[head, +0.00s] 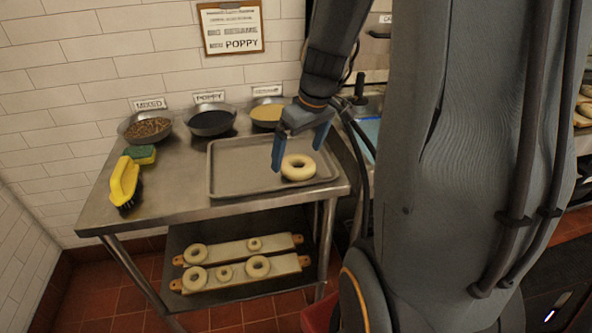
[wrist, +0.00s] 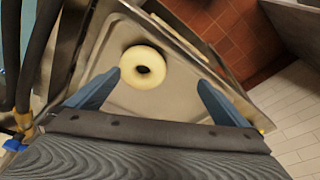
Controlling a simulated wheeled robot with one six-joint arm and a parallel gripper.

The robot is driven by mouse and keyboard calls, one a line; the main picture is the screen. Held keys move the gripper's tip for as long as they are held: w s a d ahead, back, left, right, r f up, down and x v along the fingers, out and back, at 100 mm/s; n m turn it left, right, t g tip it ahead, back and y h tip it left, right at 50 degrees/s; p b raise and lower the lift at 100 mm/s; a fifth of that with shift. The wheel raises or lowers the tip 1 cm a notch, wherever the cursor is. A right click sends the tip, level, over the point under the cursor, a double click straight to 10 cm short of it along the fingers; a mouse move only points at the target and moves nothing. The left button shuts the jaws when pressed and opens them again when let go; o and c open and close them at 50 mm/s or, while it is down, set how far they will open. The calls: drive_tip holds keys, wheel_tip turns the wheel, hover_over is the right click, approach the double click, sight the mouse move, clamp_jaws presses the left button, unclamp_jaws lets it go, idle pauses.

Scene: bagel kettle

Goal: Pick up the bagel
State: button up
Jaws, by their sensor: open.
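A pale ring-shaped bagel (head: 298,167) lies flat on the right part of a grey metal tray (head: 228,180) on the steel table. My gripper (head: 299,158) is open and empty above the tray, its blue fingers pointing down close to the bagel in the head view. In the wrist view, the bagel (wrist: 143,67) lies ahead of the open fingers (wrist: 160,86), nearer the left finger. It does not appear to be gripped. The exact height of the fingers above the tray is hard to tell.
Bowls of mixed topping (head: 147,128), poppy (head: 210,121) and a yellow topping (head: 266,114) stand behind the tray. Boards (head: 238,250) with several dough rings sit on the lower shelf.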

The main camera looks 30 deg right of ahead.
sight(299, 162)
drive_tip(key=d, duration=0.1)
drive_tip(key=w+d, duration=0.1)
drive_tip(key=shift+w+d+f, duration=0.1)
drive_tip(key=shift+d, duration=0.25)
drive_tip(key=shift+w+d+f, duration=0.1)
drive_tip(key=shift+w+f, duration=0.05)
drive_tip(key=shift+f, duration=0.1)
drive_tip(key=shift+w+d+p+x, duration=0.1)
drive_tip(key=shift+w+p+x, duration=0.05)
drive_tip(key=shift+x, duration=1.05)
drive_tip(key=shift+w+d+p+x, duration=0.1)
drive_tip(key=shift+p+x, duration=0.1)
drive_tip(key=shift+x, duration=0.95)
drive_tip(key=shift+w+d+p+x, duration=0.1)
drive_tip(key=shift+w+p+x, duration=0.05)
drive_tip(key=shift+x, duration=1.05)
drive_tip(key=shift+a+r, duration=0.1)
drive_tip(key=shift+a, duration=0.1)
drive_tip(key=c, duration=1.1)
drive_tip(key=shift+r, duration=5.05)
